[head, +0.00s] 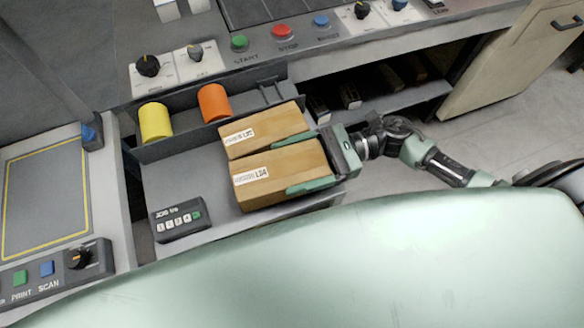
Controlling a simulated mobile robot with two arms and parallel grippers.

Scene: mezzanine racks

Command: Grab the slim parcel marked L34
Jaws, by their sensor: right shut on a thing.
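Two slim brown cardboard parcels lie side by side on the grey shelf in the head view. The nearer parcel (282,170) has a white label that seems to read L34. The farther parcel (265,127) has a white label that I cannot read clearly. My right gripper (304,164) comes in from the right. One green finger lies between the two parcels and the other along the near side of the nearer one, so it is shut on that parcel. Whether the parcel is lifted off the shelf I cannot tell. My left gripper is not in view.
A yellow roll (155,121) and an orange roll (214,102) stand behind the parcels in a dark tray. A small keypad device (180,221) lies at the shelf's left front. A panel with START and STOP buttons (284,32) runs above. Dark shelf space lies at right.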

